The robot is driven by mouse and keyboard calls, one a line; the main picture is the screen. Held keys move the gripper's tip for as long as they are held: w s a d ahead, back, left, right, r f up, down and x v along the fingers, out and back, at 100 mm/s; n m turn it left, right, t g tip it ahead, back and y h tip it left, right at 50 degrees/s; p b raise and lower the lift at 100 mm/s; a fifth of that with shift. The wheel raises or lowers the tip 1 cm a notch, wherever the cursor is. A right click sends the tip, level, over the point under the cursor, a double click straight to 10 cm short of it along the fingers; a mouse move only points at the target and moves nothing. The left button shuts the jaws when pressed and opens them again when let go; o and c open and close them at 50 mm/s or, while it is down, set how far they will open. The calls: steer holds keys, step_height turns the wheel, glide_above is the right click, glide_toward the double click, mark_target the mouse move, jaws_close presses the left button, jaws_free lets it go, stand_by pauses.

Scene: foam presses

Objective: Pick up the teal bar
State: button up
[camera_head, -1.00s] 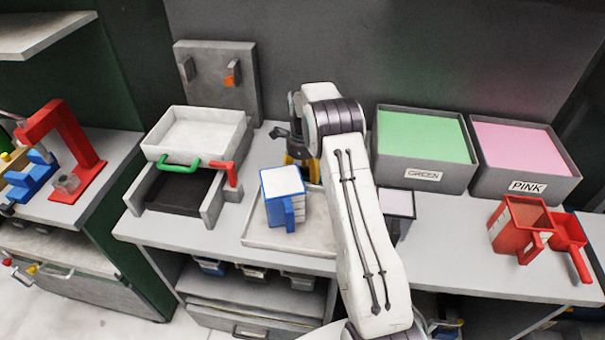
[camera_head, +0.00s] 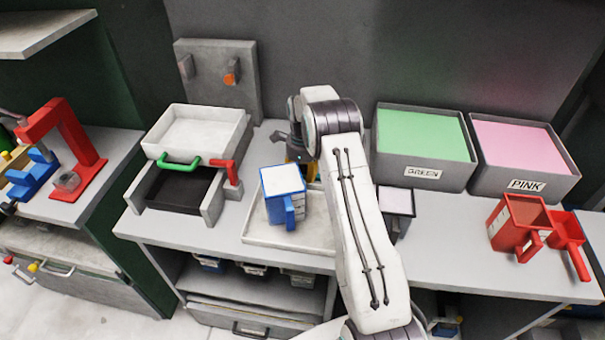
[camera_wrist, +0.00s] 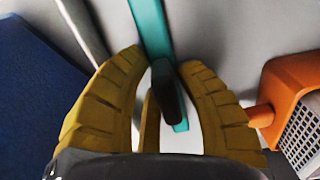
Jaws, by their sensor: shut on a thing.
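The teal bar (camera_wrist: 152,35) is a long flat strip in the wrist view, running from the top edge down to between my fingers. A dark knob or grip (camera_wrist: 167,92) stands on it between the fingers. My gripper (camera_wrist: 165,75) has ribbed yellow fingers on either side of this dark part and is shut on it. In the head view my gripper (camera_head: 298,152) is mostly hidden behind my own arm at the back of the counter. The bar cannot be made out there.
A blue container with a white top (camera_head: 283,182) stands on a pale tray (camera_head: 262,236), close in front of my gripper. The green bin (camera_head: 472,172) and pink bin (camera_head: 560,187) are to the right. An orange object with a grey grid (camera_wrist: 293,105) is close beside the right finger.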

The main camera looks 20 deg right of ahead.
jaws_close()
steer(key=shift+r, duration=0.15)
